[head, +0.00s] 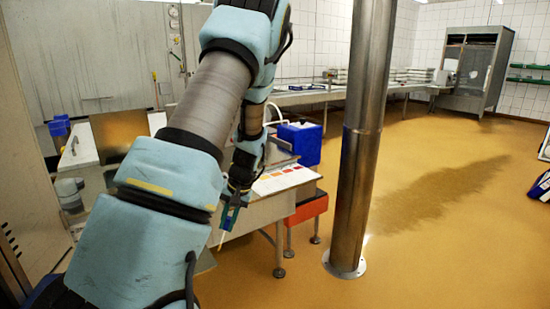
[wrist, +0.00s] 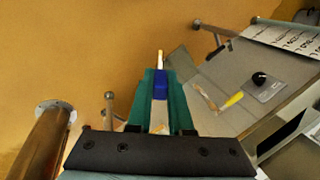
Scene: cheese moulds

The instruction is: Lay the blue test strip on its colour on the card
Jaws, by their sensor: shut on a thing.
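My gripper (wrist: 160,76) has green fingers that are shut on the blue test strip (wrist: 161,87). The strip has a blue part between the fingers and a pale tip that sticks out beyond them. In the head view my gripper (head: 231,210) hangs beside the front edge of the steel table, with the pale end of the strip (head: 221,240) pointing down over the floor. The colour card (head: 283,179) lies on the table to the right of my gripper, with rows of yellow, orange and red patches. A printed edge of the card (wrist: 288,39) shows at the upper right in the wrist view.
The steel table (wrist: 205,80) carries a yellow-ended tool (wrist: 234,99) and a clear plate with a black knob (wrist: 260,80). A blue crate (head: 301,142) stands behind the card. A steel column (head: 360,130) rises on the right. The yellow floor beyond it is mostly open.

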